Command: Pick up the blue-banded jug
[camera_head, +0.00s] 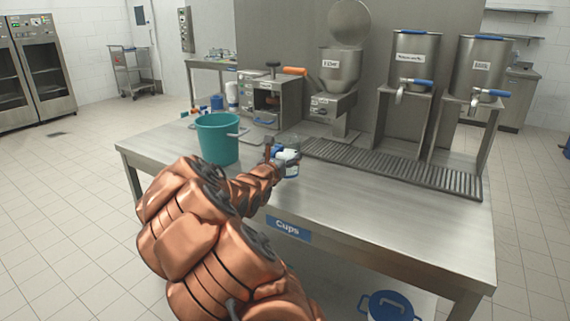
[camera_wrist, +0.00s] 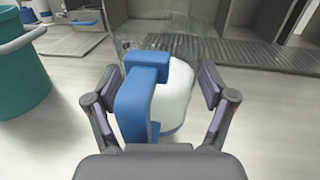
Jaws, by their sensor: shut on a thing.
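The blue-banded jug (camera_head: 291,168) is at the near side of the steel table, left of the slatted drip tray. In the wrist view the fingers of my gripper (camera_wrist: 163,88) stand on either side of the handle, shut on the jug. The fingers and arm hide part of the jug. I cannot tell whether its base touches the table.
A teal bucket (camera_head: 218,140) stands close on the left. Behind are a steel machine (camera_head: 270,97), a hopper (camera_head: 340,68) and two steel tanks with blue-handled taps (camera_head: 411,57). The slatted drip tray (camera_head: 400,165) runs right. The table's front right (camera_head: 400,215) is clear.

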